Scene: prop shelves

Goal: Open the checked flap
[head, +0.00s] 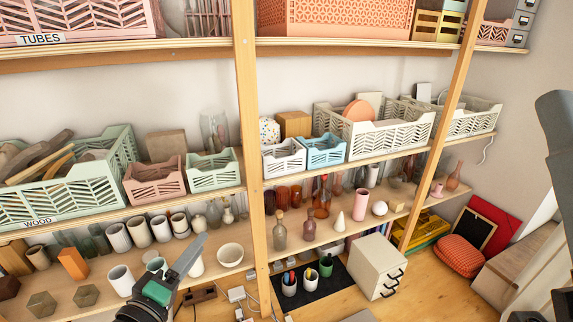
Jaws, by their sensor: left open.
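I cannot make out a checked flap in the head view. The closest pattern is the grid on an orange-red cushion-like item (460,255) on the floor at the right, and I cannot tell if it has a flap. My left gripper (192,252) is open and empty, in front of the lower left shelf, with a grey finger pointing up and right. It is far to the left of the cushion.
A wooden upright (250,130) stands just right of my left gripper. A white bowl (230,255) and several cups sit near it. A white drawer box (377,265) and a dark mat (318,290) with pen cups lie lower right. A yellow case (420,232) is beyond.

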